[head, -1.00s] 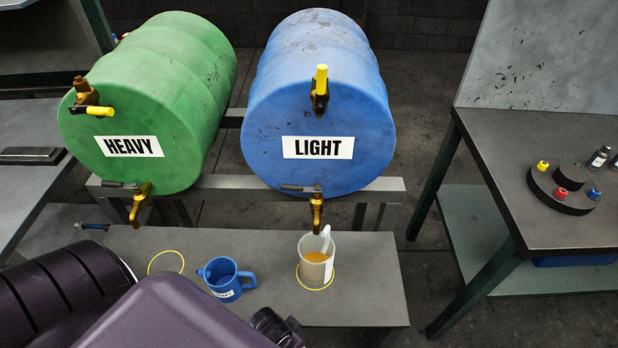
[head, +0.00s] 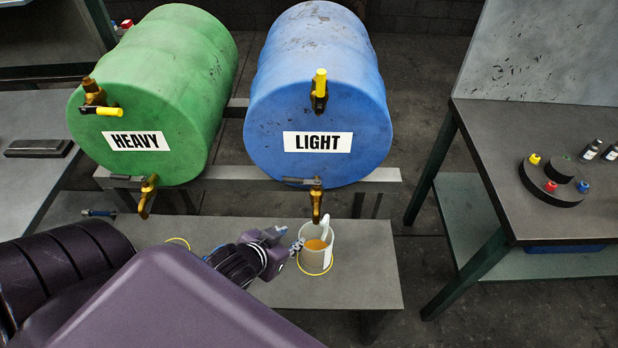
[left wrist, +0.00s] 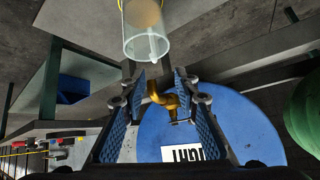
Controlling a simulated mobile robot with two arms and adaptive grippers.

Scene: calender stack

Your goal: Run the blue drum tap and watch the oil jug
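The blue drum (head: 318,110), labelled LIGHT, lies on a rack. Its brass tap (head: 317,203) points down from the lower front, with a dark lever (head: 299,181) lying sideways. The clear oil jug (head: 316,258) stands upright below the tap inside a yellow ring, with amber oil in it; no stream is discernible. My left gripper (head: 289,241) is just left of the jug. In the left wrist view its fingers (left wrist: 162,84) are apart and empty, with the tap (left wrist: 163,97) beyond them and the jug (left wrist: 147,38) above. My right gripper is out of view.
A green drum (head: 150,90), labelled HEAVY, lies to the left with its own tap. A side table (head: 530,190) with small bottles stands right.

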